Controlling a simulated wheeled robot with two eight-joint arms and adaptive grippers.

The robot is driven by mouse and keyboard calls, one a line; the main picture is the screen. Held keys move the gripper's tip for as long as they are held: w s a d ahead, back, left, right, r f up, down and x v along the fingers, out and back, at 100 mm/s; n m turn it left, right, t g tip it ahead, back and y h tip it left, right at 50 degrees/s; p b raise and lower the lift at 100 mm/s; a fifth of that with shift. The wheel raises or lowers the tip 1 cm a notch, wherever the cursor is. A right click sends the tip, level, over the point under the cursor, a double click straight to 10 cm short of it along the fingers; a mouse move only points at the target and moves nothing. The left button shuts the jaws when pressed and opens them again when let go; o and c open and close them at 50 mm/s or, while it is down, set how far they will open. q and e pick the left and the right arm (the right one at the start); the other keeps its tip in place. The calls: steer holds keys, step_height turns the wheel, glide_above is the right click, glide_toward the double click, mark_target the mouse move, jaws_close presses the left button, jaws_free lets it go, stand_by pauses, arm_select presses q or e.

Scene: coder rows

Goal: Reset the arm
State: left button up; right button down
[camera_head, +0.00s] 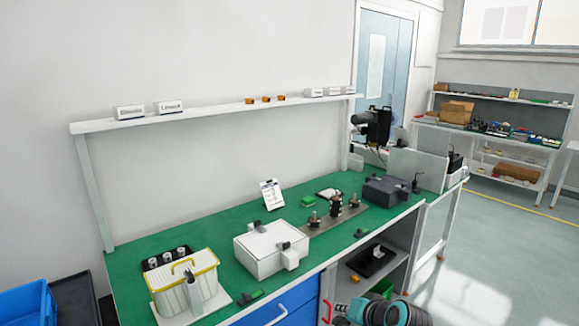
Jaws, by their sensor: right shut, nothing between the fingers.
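My right arm comes in at the bottom edge, right of the middle, with dark and teal links. My right gripper (335,309) is at its left end, partly cut off by the frame edge, with red parts showing. It is shut and empty, in front of the bench's open shelves and below the level of the green worktop (225,222). It is apart from the objects on the worktop. My left gripper and arm are not in view.
On the worktop stand a yellow-rimmed container (184,287), a white box (270,250), a metal plate with dark fixtures (335,217) and a dark grey box (386,190). A blue crate (25,302) is at lower left. Open floor (490,255) lies to the right.

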steer(key=s+d+f+n+g+h, duration=0.1)
steer(key=s+d+f+h, duration=0.1)
steer(key=s, duration=0.8)
steer(key=s+d+f+n+g+h, duration=0.1)
steer(key=s+d+f+n+h, duration=0.1)
steer(key=s, duration=0.9)
steer(key=shift+d+f, duration=0.3)
steer(key=shift+s, duration=0.1)
